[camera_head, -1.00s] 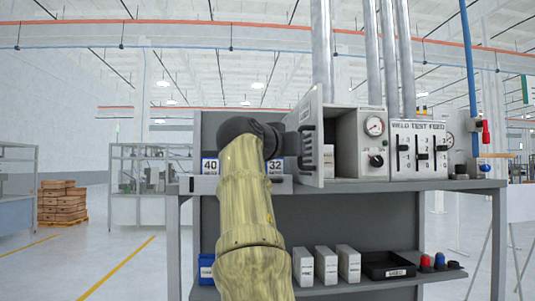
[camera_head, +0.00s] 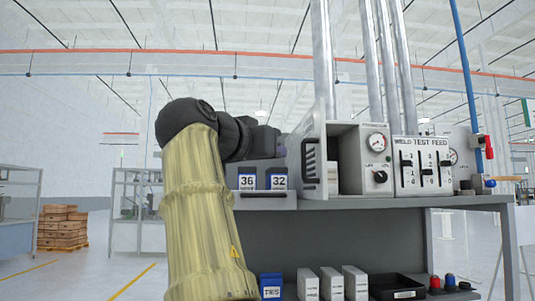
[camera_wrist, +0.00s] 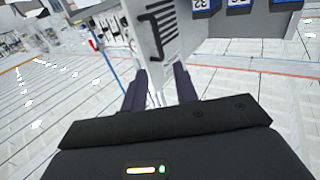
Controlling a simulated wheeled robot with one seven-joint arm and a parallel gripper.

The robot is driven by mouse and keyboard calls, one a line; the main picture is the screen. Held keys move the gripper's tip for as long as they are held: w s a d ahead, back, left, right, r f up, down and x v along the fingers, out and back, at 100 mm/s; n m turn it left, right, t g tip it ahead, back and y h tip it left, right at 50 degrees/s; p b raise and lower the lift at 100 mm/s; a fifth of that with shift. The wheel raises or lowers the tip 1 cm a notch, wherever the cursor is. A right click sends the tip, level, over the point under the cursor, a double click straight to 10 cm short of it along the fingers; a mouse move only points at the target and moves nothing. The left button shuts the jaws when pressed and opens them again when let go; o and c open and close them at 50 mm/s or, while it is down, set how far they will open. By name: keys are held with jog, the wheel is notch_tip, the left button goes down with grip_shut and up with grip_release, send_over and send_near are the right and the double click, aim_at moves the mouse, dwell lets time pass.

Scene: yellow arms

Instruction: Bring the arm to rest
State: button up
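My yellow arm (camera_head: 205,220) rises at the left of the bench in the head view, bent at a dark joint at its top. My gripper (camera_head: 283,145) points right, near the open cabinet door (camera_head: 313,160); the fingertips are hard to make out there. In the wrist view my gripper (camera_wrist: 160,82) shows two dark fingers spread apart with nothing held between them. The door with its black handle (camera_wrist: 160,28) lies beyond the fingertips. I cannot tell whether the gripper touches the door.
The grey bench (camera_head: 460,201) carries the open cabinet (camera_head: 348,160), a weld test feed panel (camera_head: 423,165) with levers, and blue-labelled bins (camera_head: 277,181). Upright boxes (camera_head: 332,284) and a black tray (camera_head: 398,287) are on the lower shelf. A stack of wooden crates (camera_head: 63,228) stands far left.

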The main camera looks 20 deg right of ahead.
jog(key=w+d+f+n+g+y, duration=0.1)
jog(key=w+d+f+n+y, duration=0.2)
jog(key=w+f, duration=0.75)
jog(key=w+d+f+n+g+y, duration=0.1)
jog(key=w+f+n+y, duration=0.3)
jog(key=f, duration=1.4)
jog(key=s+a+f+n+g+y, duration=0.1)
jog(key=s+a+f+y, duration=0.15)
jog(key=f, duration=0.65)
jog(key=s+a+f+n+g+y, duration=0.1)
jog(key=s+a+f+y, duration=0.15)
jog(key=f, duration=0.65)
jog(key=s+a+f+g+y, duration=0.1)
jog(key=s+a+f+g, duration=0.1)
jog(key=s+f, duration=0.9)
jog(key=s+a+f+n+g+y, duration=0.1)
jog(key=s+a+f, duration=0.3)
jog(key=s+f, duration=0.6)
jog(key=shift+s+a+f+g, duration=0.35)
jog(key=shift+s+f+g, duration=0.05)
jog(key=shift+f+g, duration=0.3)
